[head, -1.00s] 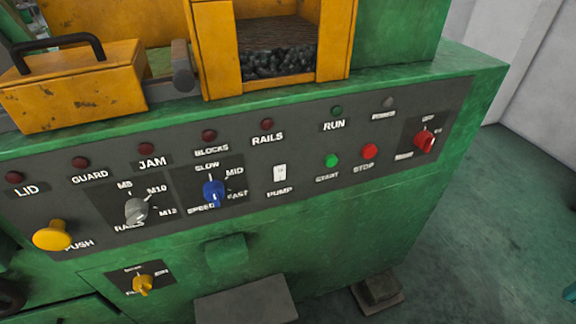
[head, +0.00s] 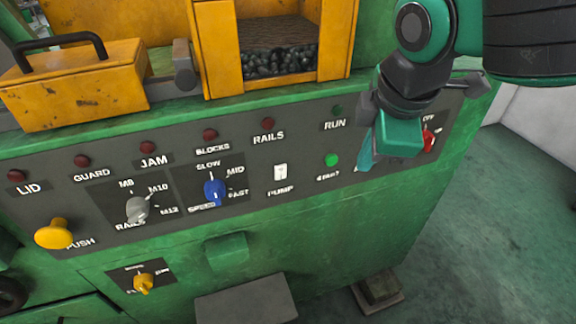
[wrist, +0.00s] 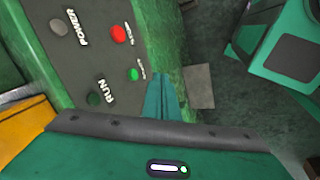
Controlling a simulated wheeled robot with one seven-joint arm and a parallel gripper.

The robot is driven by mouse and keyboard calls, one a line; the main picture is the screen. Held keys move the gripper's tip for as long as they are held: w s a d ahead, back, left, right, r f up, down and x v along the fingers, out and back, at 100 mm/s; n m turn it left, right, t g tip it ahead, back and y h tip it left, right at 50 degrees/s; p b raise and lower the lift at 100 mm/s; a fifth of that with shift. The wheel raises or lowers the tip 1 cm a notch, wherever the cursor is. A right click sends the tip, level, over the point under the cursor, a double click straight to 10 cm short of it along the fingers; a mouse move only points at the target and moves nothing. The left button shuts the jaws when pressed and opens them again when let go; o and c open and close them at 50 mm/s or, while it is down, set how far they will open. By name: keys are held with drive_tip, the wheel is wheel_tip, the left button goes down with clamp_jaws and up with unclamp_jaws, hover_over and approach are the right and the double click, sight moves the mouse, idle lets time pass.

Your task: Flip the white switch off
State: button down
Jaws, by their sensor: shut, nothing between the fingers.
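The white switch (head: 280,172) sits on the dark control panel above the PUMP label in the head view. It is a small upright rocker; which way it is tipped is too small to tell. My gripper (head: 366,162) is to the right of the switch, in front of the panel by the STOP button area, apart from the switch. Its fingers are together and empty; they also show in the wrist view (wrist: 161,100). The switch is not in the wrist view.
The green START button (head: 332,160) lies between the switch and my gripper. A blue SPEED knob (head: 214,192) is left of the switch. A red knob (head: 429,139) is partly behind my gripper. The red STOP button (wrist: 118,34) shows in the wrist view.

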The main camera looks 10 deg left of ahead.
sight(286, 168)
drive_tip(key=s+a+r+n+y, duration=0.1)
drive_tip(key=s+a+n, duration=0.4)
drive_tip(key=a, duration=0.5)
drive_tip(key=shift+s+r+y, duration=0.3)
drive_tip(key=shift+s+r, duration=0.1)
drive_tip(key=shift+r, duration=0.05)
drive_tip(key=shift+a+f, duration=0.1)
drive_tip(key=shift+w+a+f, duration=0.7)
drive_tip(key=shift+w+f, duration=0.5)
drive_tip(key=shift+f, duration=0.2)
drive_tip(key=shift+w+a+f, duration=0.7)
drive_tip(key=shift+w+f, duration=0.45)
drive_tip(key=shift+f, duration=0.25)
drive_tip(key=shift+w+a+f, duration=0.7)
drive_tip(key=shift+w+f, duration=0.5)
drive_tip(key=shift+f, duration=0.2)
